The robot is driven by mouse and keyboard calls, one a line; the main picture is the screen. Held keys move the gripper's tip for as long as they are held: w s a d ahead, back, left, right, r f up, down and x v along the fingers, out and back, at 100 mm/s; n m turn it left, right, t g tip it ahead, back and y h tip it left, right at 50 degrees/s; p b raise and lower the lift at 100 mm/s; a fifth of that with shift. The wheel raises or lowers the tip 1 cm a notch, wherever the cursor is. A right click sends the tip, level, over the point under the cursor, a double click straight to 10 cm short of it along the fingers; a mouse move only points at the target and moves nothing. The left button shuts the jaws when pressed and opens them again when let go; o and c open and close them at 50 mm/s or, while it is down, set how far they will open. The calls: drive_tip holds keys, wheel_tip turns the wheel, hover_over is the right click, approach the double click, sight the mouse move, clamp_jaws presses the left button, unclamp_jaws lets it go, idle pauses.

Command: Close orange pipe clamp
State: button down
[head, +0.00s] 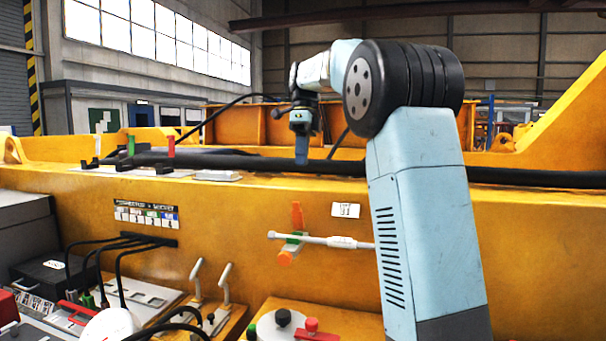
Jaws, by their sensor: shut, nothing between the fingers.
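The orange pipe clamp (297,216) is on the front face of the yellow casting, left of my arm. Its orange upper piece stands upright above a green middle part, and a rounded orange piece (286,259) sits below. A pale pipe (326,241) runs nearly level across the green part; its right end goes behind my arm. I cannot tell how the clamp's jaws sit around the pipe. My gripper (302,158) points down, shut and empty, at the casting's top edge above the clamp and apart from it.
The yellow casting (240,225) spans the view, with black hoses (530,178) along its top. A small white label (345,210) is right of the clamp. Below are two upright levers (225,282), a panel with knobs (284,318) and cables at left.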

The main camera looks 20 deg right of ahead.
approach(298, 209)
drive_tip(key=x, duration=0.5)
drive_tip(key=shift+w+d+f, duration=0.1)
drive_tip(key=shift+w+f, duration=0.05)
drive_tip(key=shift+w, duration=0.25)
